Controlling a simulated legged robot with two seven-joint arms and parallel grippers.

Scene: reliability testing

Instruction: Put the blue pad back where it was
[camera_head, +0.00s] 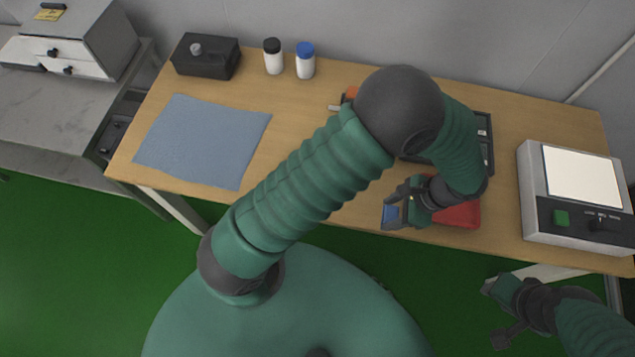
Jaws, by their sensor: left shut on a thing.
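My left gripper (395,213) is shut on a small blue pad (391,213), near the front edge of the wooden table. Only a small part of the pad shows between the dark fingers. A red object (460,214) lies just right of the gripper, partly hidden by my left arm. My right gripper (493,312) is at the lower right, in front of the table and below its edge, with its fingers apart and nothing between them.
A blue cloth (200,140) lies on the table's (270,100) left side. A black box (206,56) and two bottles (273,56) (305,60) stand at the back. A dark tray (486,143) is partly behind my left arm. A white-topped device (580,190) stands at the right.

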